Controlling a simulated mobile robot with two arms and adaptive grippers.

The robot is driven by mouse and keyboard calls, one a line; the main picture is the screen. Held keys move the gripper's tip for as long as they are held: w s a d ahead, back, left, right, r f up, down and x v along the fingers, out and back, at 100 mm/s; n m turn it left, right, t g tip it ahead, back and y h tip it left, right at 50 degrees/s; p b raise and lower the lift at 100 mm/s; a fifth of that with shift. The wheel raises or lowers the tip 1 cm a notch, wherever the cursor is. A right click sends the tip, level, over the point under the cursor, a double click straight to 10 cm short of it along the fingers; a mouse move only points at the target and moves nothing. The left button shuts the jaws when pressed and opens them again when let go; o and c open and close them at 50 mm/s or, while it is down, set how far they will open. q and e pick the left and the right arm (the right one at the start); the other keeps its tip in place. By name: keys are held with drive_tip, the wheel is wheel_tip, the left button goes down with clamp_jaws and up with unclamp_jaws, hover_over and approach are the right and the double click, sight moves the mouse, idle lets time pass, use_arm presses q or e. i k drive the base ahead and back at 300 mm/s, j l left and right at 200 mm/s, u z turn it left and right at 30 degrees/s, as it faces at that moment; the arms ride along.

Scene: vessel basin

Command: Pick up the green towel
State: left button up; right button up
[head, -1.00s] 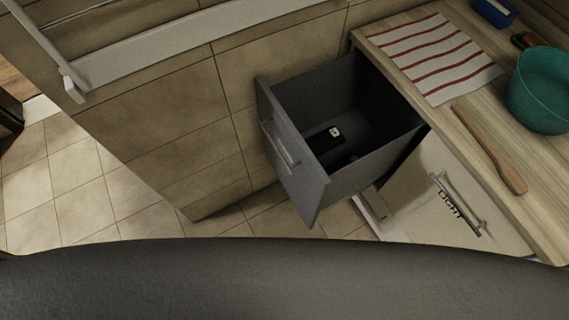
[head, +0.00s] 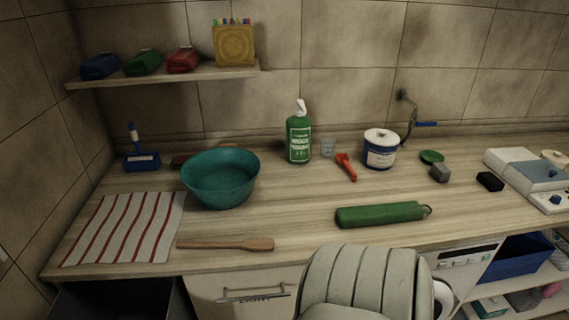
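A small rolled green bundle that looks like a towel (head: 143,62) lies on the wall shelf at the upper left. It sits between a blue bundle (head: 100,66) and a red bundle (head: 184,60). A longer green roll with a dark loop at its right end (head: 380,214) lies on the counter, right of centre near the front edge. I cannot tell whether it is cloth. Neither of my grippers shows in the head view.
The wooden shelf (head: 160,76) hangs above the counter (head: 290,215). A teal bowl (head: 220,182), a striped cloth (head: 125,228), a wooden spatula (head: 225,244) and a green bottle (head: 299,137) are on the counter. A grey ribbed chair back (head: 365,285) stands in front.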

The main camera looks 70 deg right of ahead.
sight(404, 211)
drive_tip(key=z, duration=2.85)
drive_tip(key=i+l+u, duration=0.25)
